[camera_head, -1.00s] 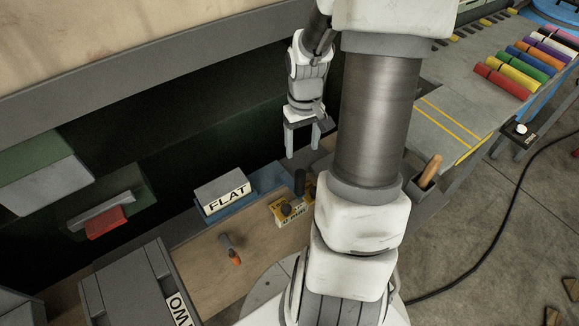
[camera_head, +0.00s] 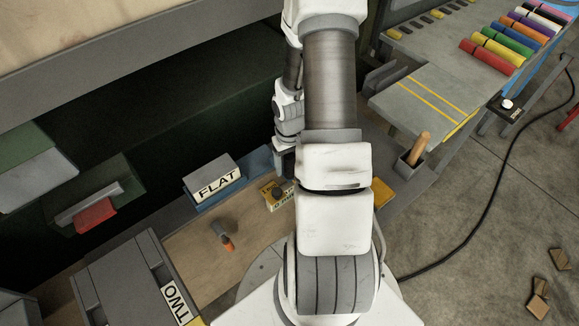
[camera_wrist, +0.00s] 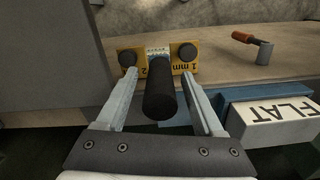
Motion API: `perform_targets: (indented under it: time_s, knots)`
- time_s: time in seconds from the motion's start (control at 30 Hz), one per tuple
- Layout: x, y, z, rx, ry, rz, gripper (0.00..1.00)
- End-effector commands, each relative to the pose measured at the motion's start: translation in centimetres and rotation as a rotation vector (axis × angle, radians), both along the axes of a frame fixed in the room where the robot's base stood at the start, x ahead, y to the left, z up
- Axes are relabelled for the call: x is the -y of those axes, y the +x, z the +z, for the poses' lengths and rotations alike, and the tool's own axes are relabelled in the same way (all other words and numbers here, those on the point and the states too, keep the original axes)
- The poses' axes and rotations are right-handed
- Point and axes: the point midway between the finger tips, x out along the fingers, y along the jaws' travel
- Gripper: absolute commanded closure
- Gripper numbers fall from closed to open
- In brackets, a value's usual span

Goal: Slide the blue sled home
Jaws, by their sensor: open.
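The blue sled (camera_head: 259,161) shows in the head view as a flat blue piece beside the grey block marked FLAT (camera_head: 213,182), partly hidden by my arm. In the wrist view, blue surface (camera_wrist: 176,130) shows below a black upright handle (camera_wrist: 160,92); I cannot tell exactly how the two join. My gripper (camera_wrist: 160,75) is open, with one finger on each side of the black handle and gaps visible. In the head view my gripper is mostly hidden behind my arm.
Coloured rolls (camera_head: 497,52) lie upper right.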

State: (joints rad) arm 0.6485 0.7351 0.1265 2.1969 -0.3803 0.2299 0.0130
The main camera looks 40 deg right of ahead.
Motion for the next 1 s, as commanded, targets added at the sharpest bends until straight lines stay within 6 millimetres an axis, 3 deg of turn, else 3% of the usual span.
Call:
perform_targets:
  time_s: [0.2, 0.53, 0.9, 1.0]
  knots:
    - [0.0, 0.0, -1.5, -0.001, 0.0, -0.001, 0.31]
    - [0.0, 0.0, -1.7, 0.001, 0.0, 0.0, 0.31]
    - [0.0, 0.0, -1.7, 0.0, 0.0, 0.0, 0.97]
    - [0.0, 0.0, -1.7, 0.0, 0.0, 0.0, 1.0]
